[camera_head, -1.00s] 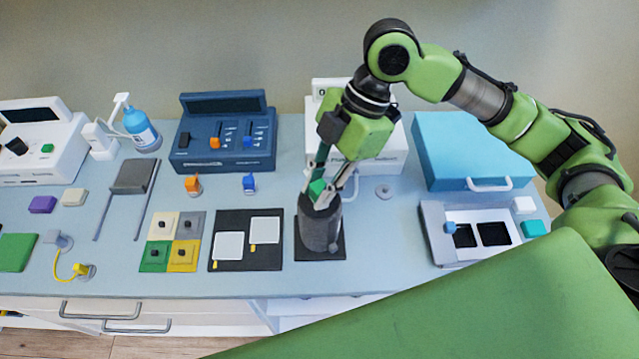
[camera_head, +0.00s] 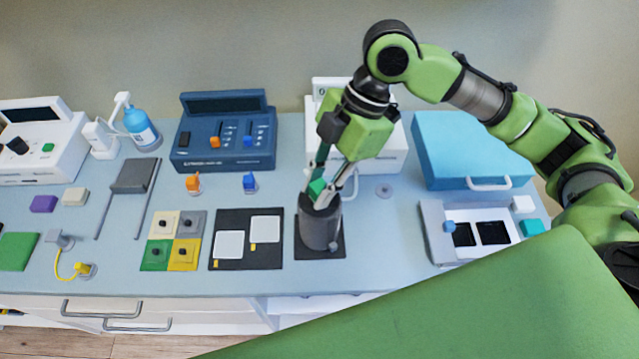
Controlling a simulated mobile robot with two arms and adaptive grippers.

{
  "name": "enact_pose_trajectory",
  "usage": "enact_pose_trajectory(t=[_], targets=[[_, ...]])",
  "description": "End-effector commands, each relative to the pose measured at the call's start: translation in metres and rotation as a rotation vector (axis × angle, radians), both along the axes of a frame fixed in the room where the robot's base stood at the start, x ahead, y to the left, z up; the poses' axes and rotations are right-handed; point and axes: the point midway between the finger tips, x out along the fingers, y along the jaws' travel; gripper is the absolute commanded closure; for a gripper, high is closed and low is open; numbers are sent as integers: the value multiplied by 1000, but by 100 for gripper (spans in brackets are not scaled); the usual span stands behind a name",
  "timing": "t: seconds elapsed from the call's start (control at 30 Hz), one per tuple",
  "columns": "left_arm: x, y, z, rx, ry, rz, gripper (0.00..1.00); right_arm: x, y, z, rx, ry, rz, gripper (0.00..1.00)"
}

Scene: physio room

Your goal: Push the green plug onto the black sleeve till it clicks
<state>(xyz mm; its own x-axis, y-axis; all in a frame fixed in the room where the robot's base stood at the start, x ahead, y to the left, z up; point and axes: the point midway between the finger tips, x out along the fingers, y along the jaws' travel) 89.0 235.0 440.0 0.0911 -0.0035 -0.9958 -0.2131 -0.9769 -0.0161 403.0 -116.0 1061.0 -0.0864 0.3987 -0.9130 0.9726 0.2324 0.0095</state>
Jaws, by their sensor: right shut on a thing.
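The green plug (camera_head: 317,188) is between the fingertips of my right gripper (camera_head: 326,190), which points down and is shut on it. The plug is at the top of the black sleeve (camera_head: 320,227), a dark upright cylinder on a black base plate (camera_head: 334,251). The fingers partly cover the plug and the sleeve's top, so I cannot tell how deep the plug sits. My left gripper is not in view.
Black mat with two white pads (camera_head: 240,265) lies left of the sleeve. Orange (camera_head: 193,183) and blue (camera_head: 249,182) plugs stand behind it. A white tray (camera_head: 437,229) and a blue case (camera_head: 470,150) are at right. A white device (camera_head: 385,155) stands behind my gripper.

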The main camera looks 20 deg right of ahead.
Motion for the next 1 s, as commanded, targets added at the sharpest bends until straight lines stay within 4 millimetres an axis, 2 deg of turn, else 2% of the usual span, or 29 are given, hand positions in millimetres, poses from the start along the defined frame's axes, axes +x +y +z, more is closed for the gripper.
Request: enact_pose_trajectory(t=[1.0], targets=[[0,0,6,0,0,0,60,-1,0,-2,-2,3,0,93]])
